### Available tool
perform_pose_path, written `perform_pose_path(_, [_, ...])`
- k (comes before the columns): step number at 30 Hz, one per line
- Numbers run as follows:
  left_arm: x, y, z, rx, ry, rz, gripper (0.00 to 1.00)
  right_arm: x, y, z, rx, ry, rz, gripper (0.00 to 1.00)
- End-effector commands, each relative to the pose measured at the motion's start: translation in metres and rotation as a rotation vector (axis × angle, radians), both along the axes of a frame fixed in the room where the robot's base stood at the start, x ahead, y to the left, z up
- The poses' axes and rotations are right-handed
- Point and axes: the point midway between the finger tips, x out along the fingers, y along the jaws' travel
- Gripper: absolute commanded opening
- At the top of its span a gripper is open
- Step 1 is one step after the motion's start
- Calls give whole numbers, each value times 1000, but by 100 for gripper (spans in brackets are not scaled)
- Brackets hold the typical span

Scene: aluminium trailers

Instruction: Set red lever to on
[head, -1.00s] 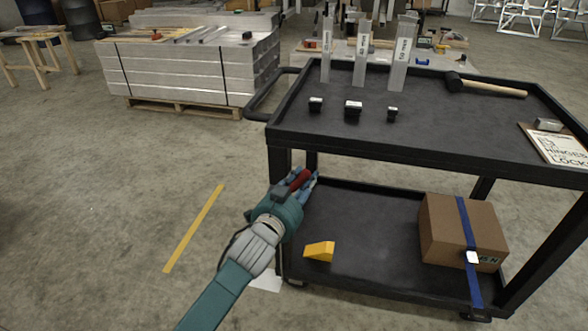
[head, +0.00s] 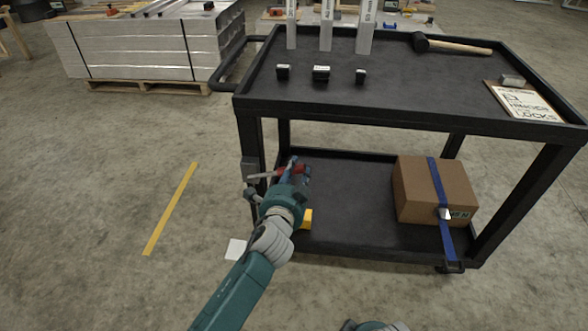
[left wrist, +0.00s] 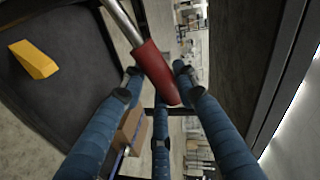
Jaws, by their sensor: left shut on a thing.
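The red lever has a red grip (head: 293,168) and a metal rod (head: 260,176) running left to a small grey box (head: 249,168) on the cart's near left leg. The rod lies nearly level in the head view. My left gripper (head: 297,176) is shut on the red grip, and its fingers partly cover it. In the left wrist view, the red grip (left wrist: 157,72) sits between the blue fingers (left wrist: 160,112), with the rod running up and left. No on or off marking is readable.
The black cart (head: 340,112) carries small black blocks, a mallet (head: 460,46) and a clipboard (head: 522,103) on top. Its lower shelf (head: 345,190) holds a strapped cardboard box (head: 415,188) and a yellow wedge (head: 307,218). Open floor lies left, with a yellow strip (head: 170,210).

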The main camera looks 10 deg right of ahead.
Motion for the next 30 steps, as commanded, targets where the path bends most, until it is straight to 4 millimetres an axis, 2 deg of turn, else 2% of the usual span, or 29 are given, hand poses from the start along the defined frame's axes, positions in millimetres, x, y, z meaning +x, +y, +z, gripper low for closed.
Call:
perform_pose_path(14, [-1,-1,-3,20,-6,-2,0,0,0,3,1,-2,-1,40])
perform_pose_path(15, [-1,-1,-3,20,-5,-3,35,0,0,3,1,-2,-1,40])
perform_pose_path(17, [-1,-1,-3,19,-5,-2,47,0,0,3,1,-2,-1,40])
perform_pose_path(26, [-1,0,-2,16,-4,-1,48,0,0,2,0,0,0,40])
perform_pose_path(30, [-7,3,-1,15,-5,0,48,0,0,2,-1,0,1,40])
